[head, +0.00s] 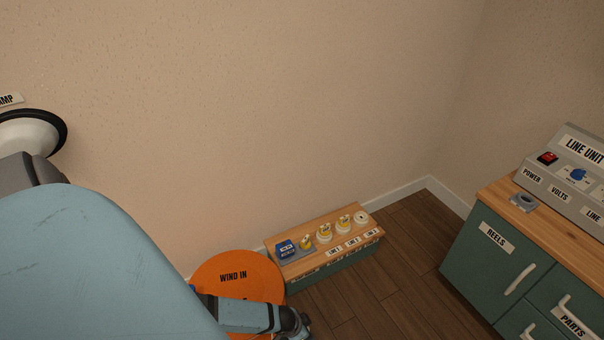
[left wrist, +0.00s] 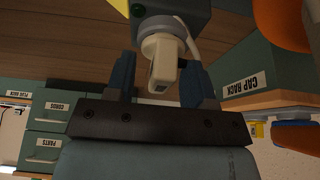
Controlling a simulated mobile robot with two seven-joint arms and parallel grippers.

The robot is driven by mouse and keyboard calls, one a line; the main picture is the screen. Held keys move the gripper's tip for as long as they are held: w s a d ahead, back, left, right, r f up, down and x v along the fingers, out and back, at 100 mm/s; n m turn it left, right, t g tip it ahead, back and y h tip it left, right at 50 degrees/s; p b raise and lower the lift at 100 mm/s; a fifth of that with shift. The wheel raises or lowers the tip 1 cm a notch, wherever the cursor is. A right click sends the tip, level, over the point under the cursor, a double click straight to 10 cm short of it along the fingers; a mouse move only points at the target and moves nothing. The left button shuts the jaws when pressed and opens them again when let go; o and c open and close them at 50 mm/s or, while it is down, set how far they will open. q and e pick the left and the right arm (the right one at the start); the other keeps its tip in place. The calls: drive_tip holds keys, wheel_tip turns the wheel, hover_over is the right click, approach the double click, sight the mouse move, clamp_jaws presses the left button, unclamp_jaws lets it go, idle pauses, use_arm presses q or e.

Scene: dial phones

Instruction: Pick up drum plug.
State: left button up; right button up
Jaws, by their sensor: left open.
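The drum plug, a white plug (left wrist: 165,72) with a pale cable, shows in the left wrist view. It projects from a round grey collar at a dark green block. My left gripper (left wrist: 158,62) is open, with one dark blue finger on each side of the plug. A gap shows on the left side of the plug; the right finger is close to it, and contact cannot be told. In the head view the orange drum (head: 240,273), marked WIND IN, is partly covered by my arm. The plug is hidden there.
A low wooden-topped cap rack (head: 323,245) holds a blue block (head: 286,249) and several yellow and white caps beside the drum. A green cabinet (head: 510,263) with a line unit (head: 572,168) stands right. Brown floor between them is clear.

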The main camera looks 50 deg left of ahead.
use_arm(q)
clamp_jaws()
idle(0.3)
